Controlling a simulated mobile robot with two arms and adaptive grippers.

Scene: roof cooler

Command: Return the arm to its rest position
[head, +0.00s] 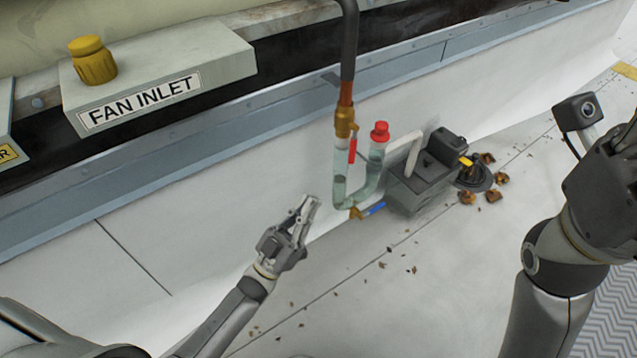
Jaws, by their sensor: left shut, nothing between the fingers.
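My left gripper (304,213) is in the middle of the head view, at the end of my left arm, which comes in from the lower left. It is shut and holds nothing. It is in front of the white wall, left of and below a clear U-shaped pipe (372,183), with a gap between them. My right arm stands at the right edge of the view; its fingers are not in view.
The clear pipe has a red cap (379,131), a red-handled valve (352,149) and a blue-handled valve (372,209). A grey box (423,183) sits behind it. Brown leaves (467,197) lie nearby. A yellow knob (92,60) tops the FAN INLET box (215,62).

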